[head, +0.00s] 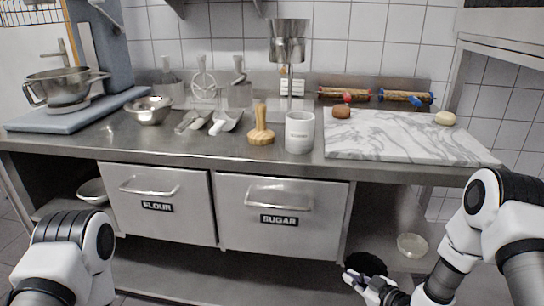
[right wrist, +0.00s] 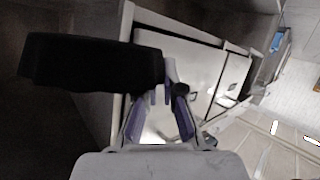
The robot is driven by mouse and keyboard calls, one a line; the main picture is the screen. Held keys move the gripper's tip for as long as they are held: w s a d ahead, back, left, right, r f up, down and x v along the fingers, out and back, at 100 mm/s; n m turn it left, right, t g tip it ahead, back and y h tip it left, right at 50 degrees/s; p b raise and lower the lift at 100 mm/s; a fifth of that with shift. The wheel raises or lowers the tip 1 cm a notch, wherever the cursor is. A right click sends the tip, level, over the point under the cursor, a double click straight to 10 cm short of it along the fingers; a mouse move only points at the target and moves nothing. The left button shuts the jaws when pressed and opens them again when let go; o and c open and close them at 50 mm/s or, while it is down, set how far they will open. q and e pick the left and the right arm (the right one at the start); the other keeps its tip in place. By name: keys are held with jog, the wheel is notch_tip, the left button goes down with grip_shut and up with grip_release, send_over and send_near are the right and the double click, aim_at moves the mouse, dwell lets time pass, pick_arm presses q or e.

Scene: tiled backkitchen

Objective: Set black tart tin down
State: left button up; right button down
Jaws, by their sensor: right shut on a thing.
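The black tart tin (head: 367,262) is low in the head view, in front of or inside the open bay to the right of the sugar drawer. My right gripper (head: 358,278) is shut on its near edge. In the right wrist view the tin (right wrist: 85,62) is a dark shape reaching left from between the fingers of the right gripper (right wrist: 168,92). I cannot tell whether the tin touches the lower shelf (head: 230,272). My left arm shows at the lower left of the head view, but its gripper is out of view.
A pale round bowl (head: 412,245) lies in the open bay, right of the tin. The flour drawer (head: 160,205) and sugar drawer (head: 282,218) are closed. Above, the steel worktop (head: 200,150) carries a white canister (head: 299,132), a wooden tool (head: 261,128) and a marble board (head: 400,140).

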jog(key=a+r+m+t+h, duration=0.1)
jog(key=a+r+m+h, duration=0.35)
jog(key=a, duration=0.25)
notch_tip(320, 180, up, 19)
jog(key=h+p, duration=0.1)
jog(key=p, duration=1.7)
jog(key=s+f, duration=0.4)
jog(key=s, duration=0.5)
jog(key=a+r+n+g+y, duration=0.2)
jog(key=a+n+g+y, duration=0.4)
jog(key=a+n, duration=0.1)
jog(key=a+r+n+g+y, duration=0.3)
jog(key=a+n+g+y, duration=0.3)
jog(key=n, duration=0.4)
jog(key=shift+s+a+r+y+b, duration=0.35)
jog(key=shift+a+y, duration=0.05)
jog(key=shift+y, duration=0.25)
